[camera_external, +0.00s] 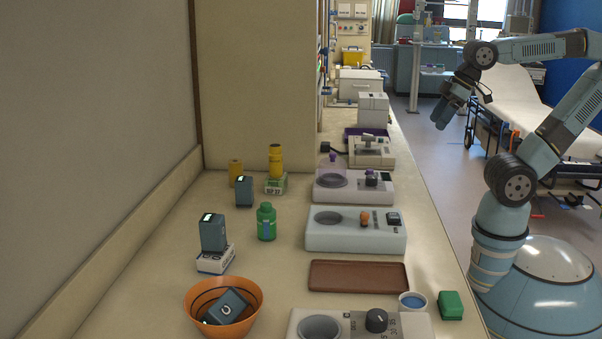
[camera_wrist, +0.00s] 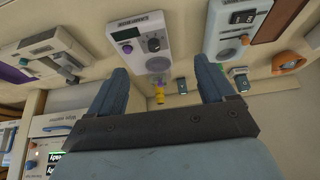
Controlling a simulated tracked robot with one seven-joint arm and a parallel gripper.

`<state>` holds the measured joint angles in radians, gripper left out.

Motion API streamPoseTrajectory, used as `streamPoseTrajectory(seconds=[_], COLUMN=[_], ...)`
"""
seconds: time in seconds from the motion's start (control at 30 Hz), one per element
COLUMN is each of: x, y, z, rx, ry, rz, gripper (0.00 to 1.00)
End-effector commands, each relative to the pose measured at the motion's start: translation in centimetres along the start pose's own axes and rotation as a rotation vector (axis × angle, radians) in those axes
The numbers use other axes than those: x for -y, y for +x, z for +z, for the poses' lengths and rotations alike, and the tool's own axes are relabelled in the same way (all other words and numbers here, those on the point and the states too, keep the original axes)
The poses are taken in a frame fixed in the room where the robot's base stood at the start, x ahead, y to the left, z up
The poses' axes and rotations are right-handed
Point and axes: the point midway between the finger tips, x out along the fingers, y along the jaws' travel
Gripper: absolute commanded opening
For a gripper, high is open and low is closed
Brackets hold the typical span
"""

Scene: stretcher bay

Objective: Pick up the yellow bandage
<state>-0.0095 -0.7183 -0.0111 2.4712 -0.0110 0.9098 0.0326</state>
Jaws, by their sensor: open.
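Two yellow cylinders stand at the back left of the counter in the external view. One short mustard-yellow roll (camera_external: 235,172) stands behind a dark teal box, and a taller brighter yellow cylinder (camera_external: 275,160) stands on a small green-and-white box (camera_external: 276,184). I cannot tell for sure which is the bandage. In the wrist view a small yellow thing (camera_wrist: 159,97) shows between the fingers, some distance away. My gripper (camera_external: 440,125) is open and empty, raised over the floor to the right of the counter, far from both cylinders. Its two fingers (camera_wrist: 159,75) frame the counter in the wrist view.
A green bottle (camera_external: 266,222), a teal box (camera_external: 213,233) on a white box, and an orange bowl (camera_external: 256,299) stand nearer on the left. Several grey devices (camera_external: 355,238) and a brown tray (camera_external: 358,289) line the right side. A wall bounds the left.

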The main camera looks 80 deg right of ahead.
Motion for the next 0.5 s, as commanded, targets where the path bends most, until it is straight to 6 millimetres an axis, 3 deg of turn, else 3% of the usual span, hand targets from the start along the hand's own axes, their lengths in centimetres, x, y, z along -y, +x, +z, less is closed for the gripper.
streamPoseTrajectory(seconds=[0.27,0.5], x=[-1.6,-3.2], y=[0.7,2.6], z=[-7.1,-13.7], rx=[0.079,0.14], ry=[0.158,0.31], rz=[0.035,0.103], gripper=[0.82,0.82])
